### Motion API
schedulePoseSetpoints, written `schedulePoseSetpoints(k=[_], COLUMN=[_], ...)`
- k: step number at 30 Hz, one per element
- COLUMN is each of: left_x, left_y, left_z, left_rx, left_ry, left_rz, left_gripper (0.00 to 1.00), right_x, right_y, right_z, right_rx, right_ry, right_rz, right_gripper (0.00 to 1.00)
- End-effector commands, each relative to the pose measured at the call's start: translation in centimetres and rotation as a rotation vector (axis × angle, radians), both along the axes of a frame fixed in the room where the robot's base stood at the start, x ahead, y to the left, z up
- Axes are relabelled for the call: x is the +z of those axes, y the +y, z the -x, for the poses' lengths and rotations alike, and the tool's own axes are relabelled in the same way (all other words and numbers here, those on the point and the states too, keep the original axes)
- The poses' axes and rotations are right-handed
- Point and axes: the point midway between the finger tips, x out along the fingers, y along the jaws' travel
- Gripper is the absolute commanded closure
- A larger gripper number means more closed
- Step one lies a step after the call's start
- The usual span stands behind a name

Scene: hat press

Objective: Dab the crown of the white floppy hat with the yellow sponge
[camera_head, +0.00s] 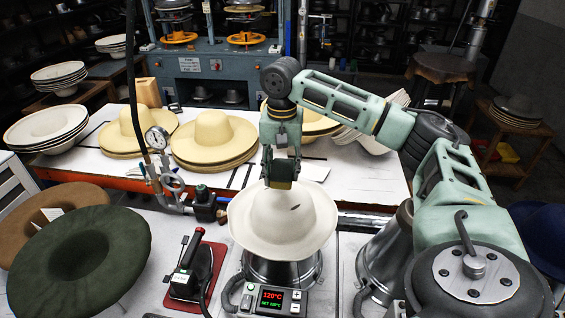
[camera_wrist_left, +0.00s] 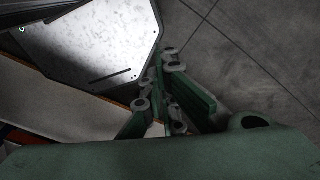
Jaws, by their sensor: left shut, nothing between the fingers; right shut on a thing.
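The white floppy hat (camera_head: 250,226) sits crown up on a metal form in the middle front of the head view. A small dark mark shows on its crown. My right gripper (camera_head: 281,168) points down at the far side of the crown, shut on the yellow sponge (camera_head: 281,184), which looks dark yellow in shadow and is mostly hidden by the fingers. The sponge's lower edge overlaps the top of the crown in the picture; I cannot tell if they touch. My left gripper (camera_wrist_left: 172,92) shows only in the left wrist view, shut and empty, away from the hat.
A heater controller (camera_head: 271,299) stands in front of the hat. A black iron (camera_head: 190,268) on a red pad and a green felt hat (camera_head: 80,262) are to the left. A pressure gauge (camera_head: 157,137) with pipes rises left of the hat. Straw hats (camera_head: 213,138) stand behind.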

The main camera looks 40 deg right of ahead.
Motion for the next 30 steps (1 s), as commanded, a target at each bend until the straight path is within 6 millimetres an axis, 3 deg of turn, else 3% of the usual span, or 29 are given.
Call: schedulePoseSetpoints(k=[16, 30], left_x=[0.2, 0.1], left_y=[0.5, 0.4], left_z=[-1.7, -1.2], left_rx=[0.002, 0.003], left_ry=[-0.027, -0.017], left_rz=[-0.004, -0.004], left_gripper=[1.00, 1.00], right_x=[-4.1, -4.7], right_y=[0.1, 0.1], right_z=[0.1, 0.0], right_rx=[0.001, 0.000], right_ry=[0.000, -0.002], right_rz=[0.000, -0.001], right_gripper=[0.79, 0.79])
